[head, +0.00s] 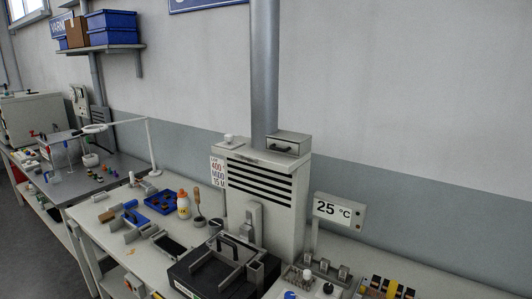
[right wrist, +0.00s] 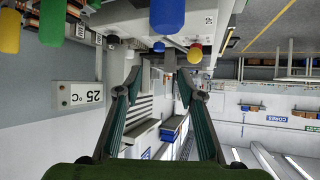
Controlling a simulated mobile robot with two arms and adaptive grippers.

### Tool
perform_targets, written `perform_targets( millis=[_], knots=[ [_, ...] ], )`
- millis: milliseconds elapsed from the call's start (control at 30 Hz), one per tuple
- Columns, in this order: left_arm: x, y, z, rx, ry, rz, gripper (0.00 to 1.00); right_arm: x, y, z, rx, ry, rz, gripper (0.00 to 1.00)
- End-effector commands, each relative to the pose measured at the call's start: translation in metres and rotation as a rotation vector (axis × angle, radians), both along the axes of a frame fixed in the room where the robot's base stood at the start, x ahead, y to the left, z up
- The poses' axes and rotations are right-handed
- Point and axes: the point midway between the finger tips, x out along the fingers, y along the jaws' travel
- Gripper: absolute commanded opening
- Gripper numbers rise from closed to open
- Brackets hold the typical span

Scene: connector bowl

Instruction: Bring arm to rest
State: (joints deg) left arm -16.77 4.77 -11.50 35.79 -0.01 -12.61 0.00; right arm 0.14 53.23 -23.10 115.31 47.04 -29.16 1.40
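My right gripper (right wrist: 160,82) shows in the right wrist view, its two dark green fingers spread apart with a clear gap. Nothing is held between the fingertips. The wrist picture is upside down, with the workbench and its coloured parts along the top. Neither gripper shows in the head view. My left gripper and arm are out of sight in both views.
A white bench (head: 92,212) runs along the wall with a slotted grey cabinet (head: 265,190), a black case (head: 192,275), a blue tray (head: 162,201) and a yellow-white bottle (head: 183,205). A 25 °C sign (head: 339,210) stands right; it also shows in the wrist view (right wrist: 78,95).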

Motion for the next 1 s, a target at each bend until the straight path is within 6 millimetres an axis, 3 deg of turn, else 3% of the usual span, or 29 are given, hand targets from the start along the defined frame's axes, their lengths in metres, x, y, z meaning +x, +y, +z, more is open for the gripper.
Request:
perform_targets(
  millis=[200, 367, 600, 933, 1000],
  knots=[
    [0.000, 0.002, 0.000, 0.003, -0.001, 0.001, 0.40, -0.048, 0.039, -0.036, -0.050, 0.102, 0.016, 0.36],
    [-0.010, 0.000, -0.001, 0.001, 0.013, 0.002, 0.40, -0.100, 0.056, -0.061, -0.118, 0.217, -0.032, 0.36],
    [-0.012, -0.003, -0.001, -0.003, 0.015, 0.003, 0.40, -0.172, 0.037, -0.083, -0.222, 0.418, -0.194, 0.36],
    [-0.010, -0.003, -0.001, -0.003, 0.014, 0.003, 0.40, -0.259, 0.001, -0.091, -0.304, 0.674, -0.408, 0.36],
    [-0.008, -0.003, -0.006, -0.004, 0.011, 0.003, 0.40, -0.254, 0.001, -0.113, -0.313, 0.678, -0.403, 0.36]
  ],
)
